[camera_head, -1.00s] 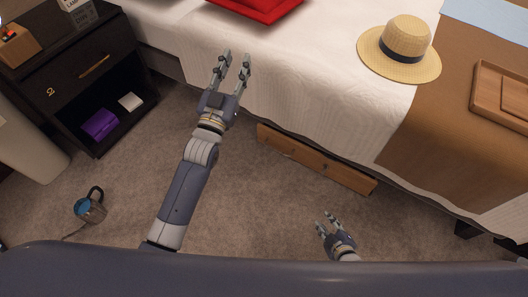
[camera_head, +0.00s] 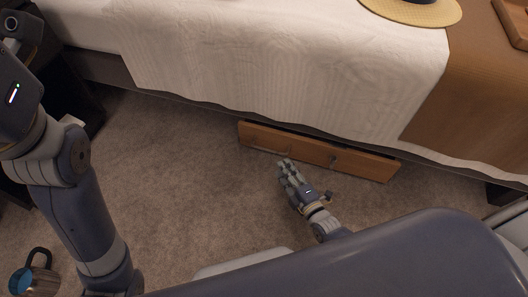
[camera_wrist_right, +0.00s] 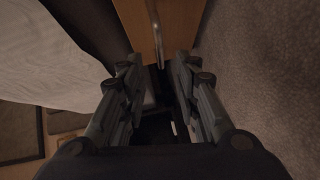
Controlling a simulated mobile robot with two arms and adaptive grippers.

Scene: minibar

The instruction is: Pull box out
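The box (camera_head: 362,163) shows as a long, low wooden front under the bed's edge in the head view. My right gripper (camera_head: 287,169) is close in front of its left half, low over the carpet. In the right wrist view my right gripper (camera_wrist_right: 158,67) has its fingers apart, with nothing held between them. Beyond the fingertips is the wooden box face (camera_wrist_right: 184,22) with a slim metal handle (camera_wrist_right: 157,35), roughly in line with the gap. I cannot tell whether the fingers touch it. My left arm stands at the left of the head view; its fingertips are outside the picture.
The bed (camera_head: 280,65) with its white cover overhangs the box. A straw hat (camera_head: 420,11) lies on top of it. The carpet (camera_head: 180,170) in front of the box is largely clear.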

